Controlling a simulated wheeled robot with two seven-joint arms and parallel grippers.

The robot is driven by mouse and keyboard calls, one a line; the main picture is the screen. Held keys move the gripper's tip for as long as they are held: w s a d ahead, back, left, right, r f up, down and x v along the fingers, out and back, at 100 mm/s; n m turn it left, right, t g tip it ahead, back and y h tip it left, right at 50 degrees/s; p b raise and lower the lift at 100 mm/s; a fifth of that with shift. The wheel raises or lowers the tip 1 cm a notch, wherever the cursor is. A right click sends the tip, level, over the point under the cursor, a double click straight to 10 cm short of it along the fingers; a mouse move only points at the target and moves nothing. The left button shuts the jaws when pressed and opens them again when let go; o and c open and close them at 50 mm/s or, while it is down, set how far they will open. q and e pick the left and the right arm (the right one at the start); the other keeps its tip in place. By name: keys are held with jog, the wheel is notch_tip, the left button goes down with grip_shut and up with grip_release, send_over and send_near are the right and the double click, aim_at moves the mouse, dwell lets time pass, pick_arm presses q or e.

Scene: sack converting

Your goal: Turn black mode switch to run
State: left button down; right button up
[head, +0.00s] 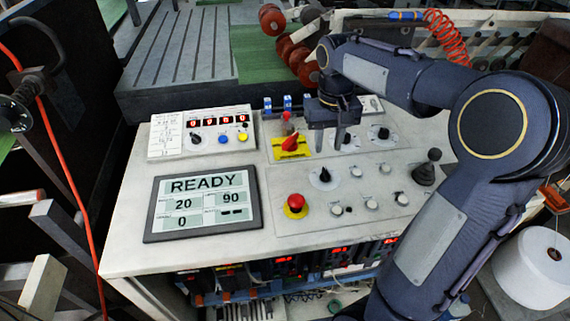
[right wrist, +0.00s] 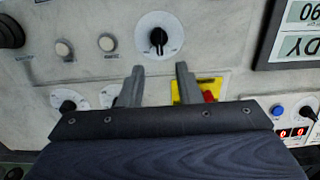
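A black rotary switch (head: 324,177) on a round white dial sits on the lower part of the console's top panel, up and right of the red mushroom button (head: 295,202). I take it for the mode switch; its label is too small to read. My right gripper (head: 329,146) points down above the panel, just beyond this switch. Its two fingers are apart with nothing between them. In the right wrist view the switch (right wrist: 158,40) shows whole just past the open fingertips (right wrist: 160,72), apart from them, its pointer near the picture's vertical. My left gripper is not in view.
A red handle on a yellow plate (head: 290,149) stands close left of my right gripper. Two more black knobs (head: 383,133) lie behind and right. A black joystick (head: 424,172) stands at right. The display (head: 203,203) reads READY. White push buttons (head: 371,204) are nearby.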

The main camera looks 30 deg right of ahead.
aim_at(325, 168)
jog(key=shift+w+f, duration=0.1)
jog(key=shift+f, duration=0.3)
notch_tip(325, 168, down, 7)
jog(key=shift+r, duration=0.1)
jog(key=shift+c, duration=0.3)
grip_shut()
